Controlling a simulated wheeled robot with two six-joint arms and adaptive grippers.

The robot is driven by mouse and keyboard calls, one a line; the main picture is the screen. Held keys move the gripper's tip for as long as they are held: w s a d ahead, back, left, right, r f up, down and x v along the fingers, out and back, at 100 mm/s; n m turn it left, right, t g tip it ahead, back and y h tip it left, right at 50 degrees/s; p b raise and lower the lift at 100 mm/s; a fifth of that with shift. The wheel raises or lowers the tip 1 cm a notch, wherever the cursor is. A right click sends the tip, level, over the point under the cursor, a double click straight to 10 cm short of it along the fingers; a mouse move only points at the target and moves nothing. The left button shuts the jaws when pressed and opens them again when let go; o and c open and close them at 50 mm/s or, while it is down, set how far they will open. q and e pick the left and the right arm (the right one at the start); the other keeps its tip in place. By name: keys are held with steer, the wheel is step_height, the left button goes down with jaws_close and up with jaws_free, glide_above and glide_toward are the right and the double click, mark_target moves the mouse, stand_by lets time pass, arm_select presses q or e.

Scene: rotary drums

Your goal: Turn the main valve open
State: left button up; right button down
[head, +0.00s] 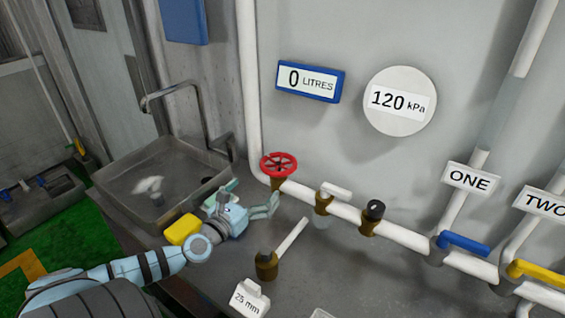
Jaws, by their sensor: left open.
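The likely main valve is a red handwheel (278,164) on a brass stem, at the left end of the white horizontal pipe (346,211). My left gripper (270,205) is open and empty. It appears just below the red wheel in the head view, with a gap between its fingers and the wheel. The gripper partly covers the area near the brass stem. I cannot tell how far the wheel is turned. My right gripper is not in view.
Along the pipe are a white-lever valve (325,199), a black-knob valve (373,215), a blue lever (463,243) and a yellow lever (537,272). A loose brass valve (267,264) stands on the bench. Displays read 0 litres (310,82) and 120 kPa (400,102). A sink (165,180) and yellow sponge (182,229) lie left.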

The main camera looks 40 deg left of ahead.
mark_target(275, 165)
arm_select(q)
steer(key=w+a, duration=0.1)
steer(key=w, duration=0.2)
steer(key=w+a, duration=0.1)
steer(key=w, duration=0.7)
steer(key=shift+w+a, duration=0.25)
steer(key=shift+a, duration=0.15)
steer(key=shift+w, duration=0.1)
steer(key=shift+r, duration=0.2)
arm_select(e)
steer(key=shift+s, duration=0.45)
